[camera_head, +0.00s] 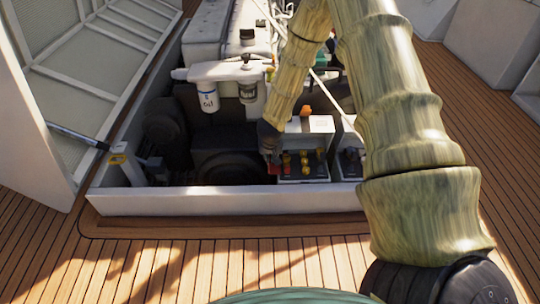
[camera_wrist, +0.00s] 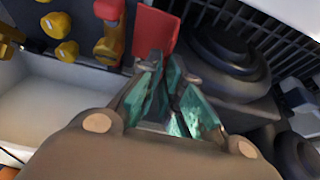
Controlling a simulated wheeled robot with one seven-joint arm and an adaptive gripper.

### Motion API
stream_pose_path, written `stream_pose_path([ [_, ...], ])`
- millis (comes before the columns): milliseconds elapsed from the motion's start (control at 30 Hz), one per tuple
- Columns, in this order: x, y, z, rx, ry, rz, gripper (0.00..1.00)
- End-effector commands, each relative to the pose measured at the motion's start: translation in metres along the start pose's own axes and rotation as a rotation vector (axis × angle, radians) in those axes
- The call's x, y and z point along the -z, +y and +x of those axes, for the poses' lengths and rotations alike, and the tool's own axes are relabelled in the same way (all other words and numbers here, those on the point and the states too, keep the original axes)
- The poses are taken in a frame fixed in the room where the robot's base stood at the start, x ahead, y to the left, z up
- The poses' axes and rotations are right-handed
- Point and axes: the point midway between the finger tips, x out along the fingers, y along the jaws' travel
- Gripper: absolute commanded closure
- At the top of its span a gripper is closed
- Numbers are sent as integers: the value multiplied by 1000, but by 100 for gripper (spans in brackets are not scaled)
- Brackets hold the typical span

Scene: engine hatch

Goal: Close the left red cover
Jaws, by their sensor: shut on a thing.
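The left red cover (camera_wrist: 156,32) is a flat red plate in the wrist view, at the top centre, right at my fingertips. My gripper (camera_wrist: 162,68) has its teal-padded fingers close together, shut on the cover's near edge. In the head view my gripper (camera_head: 269,150) reaches down to the left end of the switch box, and a small part of the red cover (camera_head: 274,169) shows below it. The cover's hinge and its exact angle are hidden. An orange-red handle (camera_wrist: 107,42) is beside the cover in the wrist view.
The switch box (camera_head: 305,180) carries yellow knobs (camera_head: 304,160) beside the cover. The engine (camera_head: 215,75) with a white filter (camera_head: 208,97) stands behind. A pale hatch rim (camera_head: 220,202) runs in front. The open hatch lid (camera_head: 85,70) stands left.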

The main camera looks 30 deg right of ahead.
Motion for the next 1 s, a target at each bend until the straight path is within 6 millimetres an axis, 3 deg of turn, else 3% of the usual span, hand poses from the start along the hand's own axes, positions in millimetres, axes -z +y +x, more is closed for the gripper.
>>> stream_pose_path([
  [467,0,5,-2,43,-1,17,100],
  [1000,2,23,-7,226,-1,94,100],
])
